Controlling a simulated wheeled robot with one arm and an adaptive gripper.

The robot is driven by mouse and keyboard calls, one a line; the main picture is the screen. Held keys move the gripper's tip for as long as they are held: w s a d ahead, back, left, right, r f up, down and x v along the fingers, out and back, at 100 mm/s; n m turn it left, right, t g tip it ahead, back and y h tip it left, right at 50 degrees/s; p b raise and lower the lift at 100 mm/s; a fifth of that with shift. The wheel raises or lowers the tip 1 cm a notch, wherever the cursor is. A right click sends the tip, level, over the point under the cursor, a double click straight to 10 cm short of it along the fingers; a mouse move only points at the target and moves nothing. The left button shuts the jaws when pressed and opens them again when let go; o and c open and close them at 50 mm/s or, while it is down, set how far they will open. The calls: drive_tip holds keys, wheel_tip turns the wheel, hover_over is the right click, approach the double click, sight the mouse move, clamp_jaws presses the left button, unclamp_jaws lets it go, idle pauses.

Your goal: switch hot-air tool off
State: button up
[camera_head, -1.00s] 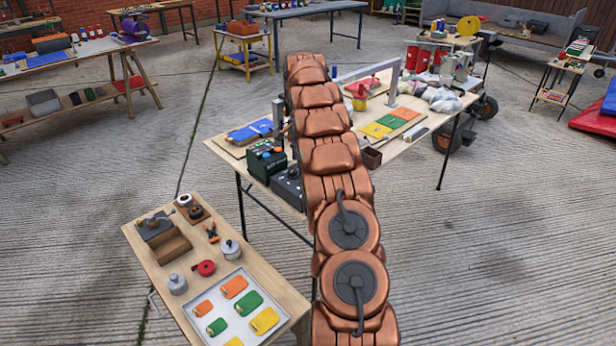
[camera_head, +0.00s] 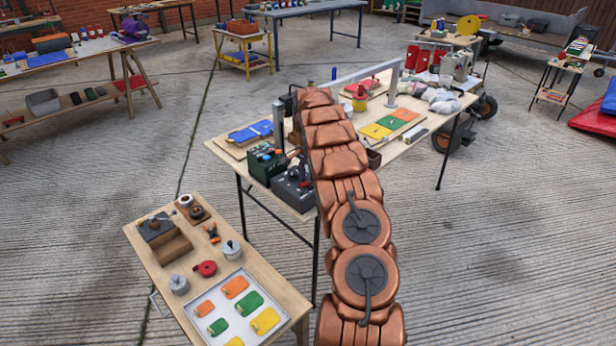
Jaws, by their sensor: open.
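My copper-coloured arm reaches up the middle of the view over the long work table (camera_head: 428,148). My gripper is hidden behind the arm's far end, so its fingers do not show. A dark grey box (camera_head: 290,194) with a small black part and a red part on top stands at the table's near edge, just left of my arm. A dark green box (camera_head: 262,168) with coloured buttons stands left of it. Either could belong to the hot-air tool; I cannot tell which. No switch position can be read.
A grey metal frame (camera_head: 362,72) spans the table. Blue pads (camera_head: 250,132) and green and yellow pads (camera_head: 375,130) lie on it. A low table (camera_head: 215,262) at lower left holds a white tray (camera_head: 262,290), pots and tape.

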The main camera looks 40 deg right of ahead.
drive_tip(key=shift+f, duration=0.15)
clamp_jaws()
idle(0.4)
drive_tip(key=shift+a+f+h+b, duration=0.15)
drive_tip(key=shift+h+b, duration=0.25)
drive_tip(key=shift+b, duration=0.45)
drive_tip(key=shift+h+b, duration=0.3)
drive_tip(key=shift+b, duration=0.3)
drive_tip(key=h+b, duration=0.1)
drive_tip(key=b, duration=0.1)
drive_tip(key=h+b, duration=0.1)
drive_tip(key=b, duration=0.1)
drive_tip(key=shift+a, duration=0.25)
drive_tip(key=shift+a+r+h+b, duration=0.1)
drive_tip(key=shift+r+h+b, duration=0.2)
drive_tip(key=shift+h+b, duration=0.5)
